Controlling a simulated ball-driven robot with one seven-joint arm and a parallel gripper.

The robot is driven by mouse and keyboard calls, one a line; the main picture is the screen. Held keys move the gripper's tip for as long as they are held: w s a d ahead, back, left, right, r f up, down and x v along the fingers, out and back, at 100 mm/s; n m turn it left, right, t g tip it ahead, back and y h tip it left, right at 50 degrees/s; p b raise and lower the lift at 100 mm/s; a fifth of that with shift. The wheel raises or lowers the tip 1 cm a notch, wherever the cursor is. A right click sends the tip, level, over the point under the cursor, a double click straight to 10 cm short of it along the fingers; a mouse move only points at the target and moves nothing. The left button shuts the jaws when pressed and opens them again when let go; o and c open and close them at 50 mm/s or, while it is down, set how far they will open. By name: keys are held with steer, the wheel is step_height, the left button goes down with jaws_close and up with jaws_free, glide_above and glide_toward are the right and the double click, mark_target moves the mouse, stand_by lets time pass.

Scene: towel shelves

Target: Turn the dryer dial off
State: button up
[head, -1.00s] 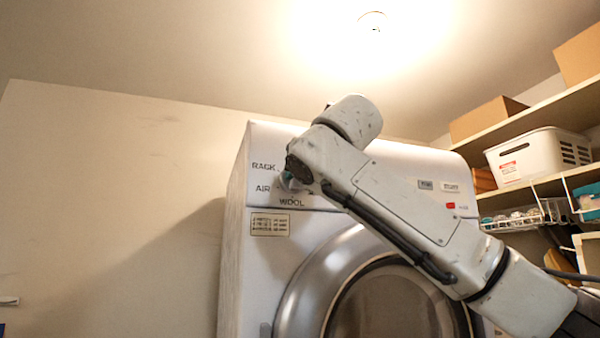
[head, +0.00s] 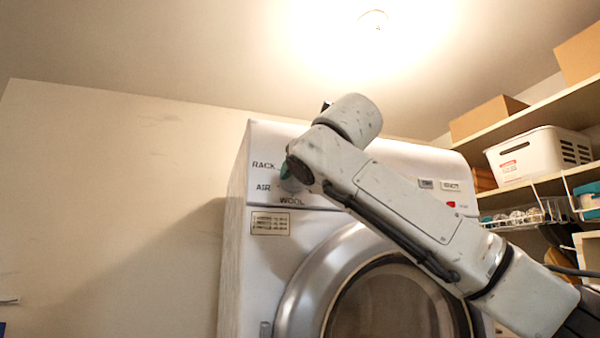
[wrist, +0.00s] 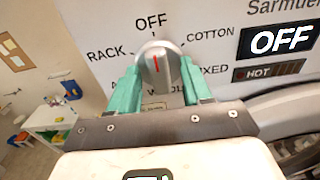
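The dryer (head: 262,290) stands ahead, its front panel facing me. In the wrist view, its round grey dial (wrist: 156,64) has a raised grip with a red mark pointing up, toward the word OFF. Other labels around it include RACK and COTTON; the lower ones are partly covered. The dryer's display (wrist: 281,39) reads OFF. My gripper (wrist: 160,72) has green fingers on both sides of the dial's grip, close against it. In the head view, my arm hides most of the gripper and the dial; only a bit of green finger shows.
The dryer's round door (head: 312,285) is below the panel, partly behind my arm. Shelves at right hold cardboard boxes (head: 487,118) and a white basket (head: 538,155). A bare wall (head: 110,190) is at left. The wrist view shows a small white table (wrist: 58,118) at far left.

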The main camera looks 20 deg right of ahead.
steer(key=shift+s, duration=0.15)
steer(key=s+b, duration=0.4)
steer(key=s, duration=0.6)
steer(key=shift+s, duration=0.3)
stand_by(0.3)
